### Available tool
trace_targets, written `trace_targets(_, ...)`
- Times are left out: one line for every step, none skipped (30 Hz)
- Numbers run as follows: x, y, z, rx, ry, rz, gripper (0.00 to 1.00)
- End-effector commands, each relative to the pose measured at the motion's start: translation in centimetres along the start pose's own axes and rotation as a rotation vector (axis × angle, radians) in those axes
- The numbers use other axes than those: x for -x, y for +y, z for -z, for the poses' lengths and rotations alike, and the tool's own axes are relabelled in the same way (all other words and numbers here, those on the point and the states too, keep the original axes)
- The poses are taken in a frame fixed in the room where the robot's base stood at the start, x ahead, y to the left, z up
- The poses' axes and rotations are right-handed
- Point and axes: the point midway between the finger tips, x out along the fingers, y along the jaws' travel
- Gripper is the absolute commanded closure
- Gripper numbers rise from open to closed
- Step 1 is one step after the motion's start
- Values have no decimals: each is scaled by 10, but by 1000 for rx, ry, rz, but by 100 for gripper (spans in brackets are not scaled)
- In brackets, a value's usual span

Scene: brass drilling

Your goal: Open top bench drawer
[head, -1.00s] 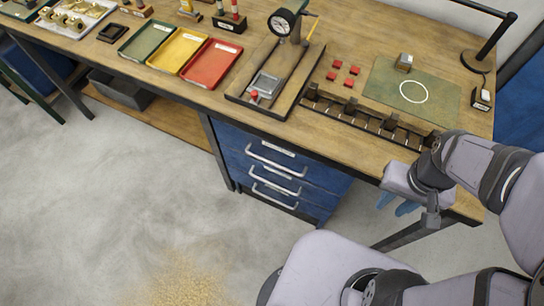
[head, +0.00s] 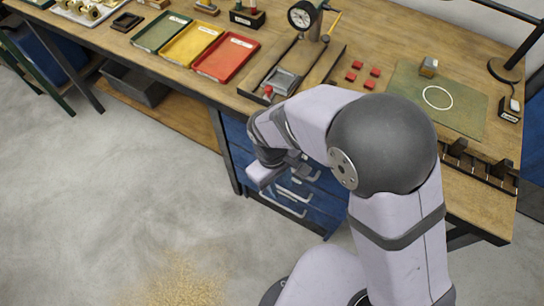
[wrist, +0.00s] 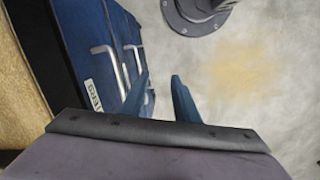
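The bench's blue drawer unit (head: 236,140) stands under the bench top, largely hidden behind my arm in the head view. Its drawers look shut. In the wrist view the top drawer's front (wrist: 88,35) is at the left, with a pale bar handle (wrist: 108,62) and a white label (wrist: 92,96). A second handle (wrist: 137,60) is to its right. My gripper (wrist: 162,80) shows two blue fingers apart, with nothing between them. Its fingers are right of the top handle in the picture; I see no contact. In the head view my gripper's body is in front of the drawers.
A grey bin (head: 134,83) sits on the lower shelf.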

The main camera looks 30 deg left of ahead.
Motion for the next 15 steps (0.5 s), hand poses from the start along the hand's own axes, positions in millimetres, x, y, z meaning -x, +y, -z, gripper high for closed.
trace_targets(6,8,19,25,33,-18,72)
trace_targets(12,13,30,45,55,-30,72)
trace_targets(21,19,46,70,88,-48,72)
trace_targets(29,24,56,93,112,-63,72)
trace_targets(36,28,66,115,133,-78,72)
trace_targets(45,34,77,148,157,-97,72)
trace_targets(51,38,84,180,170,-113,72)
trace_targets(52,40,85,211,171,-123,72)
trace_targets(51,41,83,243,162,-129,72)
trace_targets(51,41,82,262,159,-132,72)
trace_targets(51,41,82,276,158,-133,72)
trace_targets(51,41,82,291,157,-134,72)
trace_targets(51,41,82,301,156,-135,72)
trace_targets(51,41,82,307,156,-135,72)
trace_targets(51,41,82,313,155,-135,72)
